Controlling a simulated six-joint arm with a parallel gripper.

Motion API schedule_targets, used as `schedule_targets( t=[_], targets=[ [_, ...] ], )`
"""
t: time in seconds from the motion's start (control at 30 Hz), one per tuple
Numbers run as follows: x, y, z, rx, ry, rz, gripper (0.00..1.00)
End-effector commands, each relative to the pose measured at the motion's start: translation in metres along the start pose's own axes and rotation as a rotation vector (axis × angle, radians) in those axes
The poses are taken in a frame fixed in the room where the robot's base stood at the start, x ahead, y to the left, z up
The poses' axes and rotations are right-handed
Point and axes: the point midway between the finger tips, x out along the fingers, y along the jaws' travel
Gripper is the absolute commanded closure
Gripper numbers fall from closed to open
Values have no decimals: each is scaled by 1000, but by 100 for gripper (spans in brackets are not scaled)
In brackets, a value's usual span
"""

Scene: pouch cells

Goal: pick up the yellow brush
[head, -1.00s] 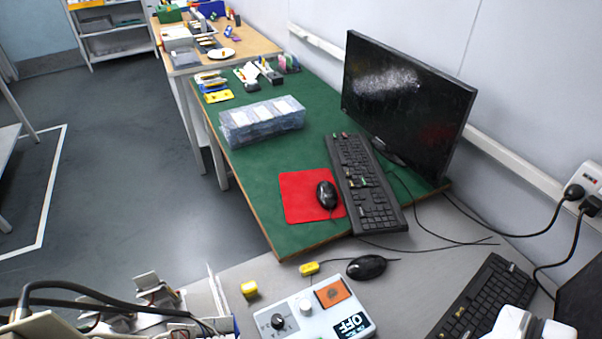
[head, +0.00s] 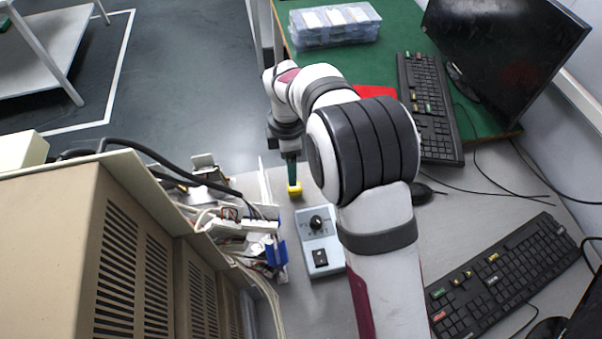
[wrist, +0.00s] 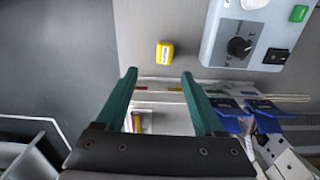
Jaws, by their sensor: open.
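A small yellow block-like piece (head: 295,190) lies on the grey worktop near its far edge, left of the control box. No bristles can be made out, so I cannot tell whether it is the yellow brush. It also shows in the wrist view (wrist: 165,53), a little beyond the fingertips and between their lines. My gripper (wrist: 159,77) has green fingers, spread apart with nothing between them. In the head view my gripper (head: 292,181) points down just above the yellow piece and partly covers it.
A control box with a knob (head: 321,245) stands right of the yellow piece. Cables and a blue-and-white connector cluster (head: 262,245) lie to the left, near beige equipment (head: 120,250). A keyboard (head: 505,270) lies at right.

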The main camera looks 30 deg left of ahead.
Motion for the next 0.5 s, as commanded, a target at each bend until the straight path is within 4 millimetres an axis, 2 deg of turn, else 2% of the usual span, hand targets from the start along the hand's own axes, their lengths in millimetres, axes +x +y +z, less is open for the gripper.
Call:
schedule_targets(
  t=[0.1, 0.23, 0.4, 0.5],
  targets=[
    [25, -1, 0, 2, 0, -3, 30],
    [40, -2, 1, 3, 1, -1, 30],
    [75, -9, 4, 4, 1, -4, 30],
    [86, -8, 4, 3, 1, -2, 30]
  ],
)
